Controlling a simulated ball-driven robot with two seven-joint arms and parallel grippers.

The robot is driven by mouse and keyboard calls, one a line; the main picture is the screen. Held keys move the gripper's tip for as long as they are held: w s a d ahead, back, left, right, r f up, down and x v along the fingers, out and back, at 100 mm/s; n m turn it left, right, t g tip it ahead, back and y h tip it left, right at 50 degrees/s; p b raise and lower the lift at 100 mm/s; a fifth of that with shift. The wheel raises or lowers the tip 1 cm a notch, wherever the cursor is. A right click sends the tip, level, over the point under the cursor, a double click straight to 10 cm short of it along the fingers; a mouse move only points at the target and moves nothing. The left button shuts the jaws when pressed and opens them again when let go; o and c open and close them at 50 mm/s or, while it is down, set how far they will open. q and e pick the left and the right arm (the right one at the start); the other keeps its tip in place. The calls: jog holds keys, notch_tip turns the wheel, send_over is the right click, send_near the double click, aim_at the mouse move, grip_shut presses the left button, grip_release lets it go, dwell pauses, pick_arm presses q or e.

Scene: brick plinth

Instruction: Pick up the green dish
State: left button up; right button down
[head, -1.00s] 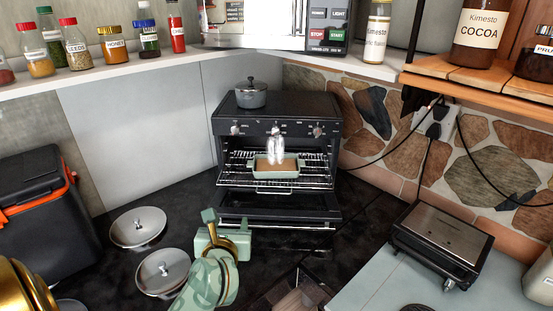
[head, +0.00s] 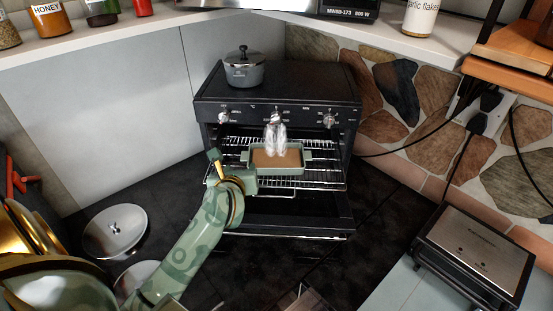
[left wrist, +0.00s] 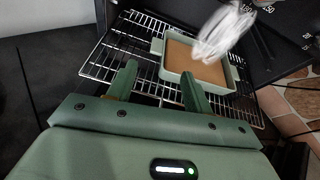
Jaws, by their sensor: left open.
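The green dish (head: 277,173) is a shallow rectangular pan with small end handles and a flat brown filling. It sits on the pulled-out wire rack of the open oven, with white steam above it. In the left wrist view the dish (left wrist: 157,46) lies just beyond the fingertips, and the steam hides part of its far side. My left gripper (head: 236,172) is at the left front of the rack, to the left of the dish. In the left wrist view its two fingers (left wrist: 158,76) are apart with nothing between them. My right gripper is not in view.
The black oven (head: 280,90) has its door down, and a lidded grey pot (head: 244,74) stands on top. Pot lids (head: 115,230) lie on the dark counter at left. A grill (head: 474,250) stands at right. A shelf edge runs above.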

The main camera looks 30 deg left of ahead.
aim_at(245, 157)
pick_arm(q)
jog(key=x, duration=1)
jog(key=shift+a+f, duration=0.15)
jog(key=shift+f, duration=0.05)
jog(key=shift+s+r, duration=0.1)
grip_shut()
dwell(0.9)
